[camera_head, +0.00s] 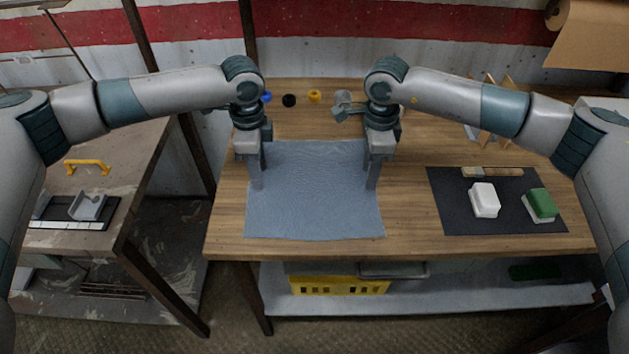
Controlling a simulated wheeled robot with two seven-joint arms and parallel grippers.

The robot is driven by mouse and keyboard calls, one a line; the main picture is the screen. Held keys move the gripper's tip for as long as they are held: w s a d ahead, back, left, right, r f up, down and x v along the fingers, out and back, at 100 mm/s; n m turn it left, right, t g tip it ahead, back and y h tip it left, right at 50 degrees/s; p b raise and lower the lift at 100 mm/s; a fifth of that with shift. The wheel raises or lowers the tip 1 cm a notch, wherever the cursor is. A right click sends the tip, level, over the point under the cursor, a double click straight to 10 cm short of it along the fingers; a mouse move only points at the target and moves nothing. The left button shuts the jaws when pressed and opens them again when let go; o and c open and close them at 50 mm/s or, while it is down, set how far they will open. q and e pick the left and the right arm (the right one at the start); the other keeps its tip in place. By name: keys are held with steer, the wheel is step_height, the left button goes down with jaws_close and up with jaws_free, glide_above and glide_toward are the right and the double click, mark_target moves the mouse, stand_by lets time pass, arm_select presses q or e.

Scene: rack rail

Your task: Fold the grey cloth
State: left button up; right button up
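The grey cloth (315,200) lies spread flat on the wooden table, roughly square, with its front edge close to the table's front edge. My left gripper (256,186) points down over the cloth's left side. My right gripper (372,185) points down over its right side. The fingers of each gripper overlap in this view, so I cannot tell whether they are open or shut, or whether they touch the cloth. The grippers and wrists hide parts of the cloth's left and right edges.
A dark mat (455,212) at the right holds a white block (484,200), a green-and-white block (541,205) and a brush-like strip (492,172). Small blue, black and yellow items (314,96) stand behind the cloth. A side table (130,190) is at the left.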

arm_select(q)
steer(key=shift+f, duration=0.2)
arm_select(e)
steer(key=shift+f, duration=0.25)
arm_select(q)
steer(key=shift+f, duration=0.2)
arm_select(e)
steer(key=shift+s+f, duration=0.1)
arm_select(q)
steer(key=shift+c, duration=0.6)
arm_select(e)
steer(key=shift+c, duration=0.6)
arm_select(q)
jaws_close()
arm_select(e)
jaws_close()
arm_select(q)
steer(key=shift+r, duration=0.15)
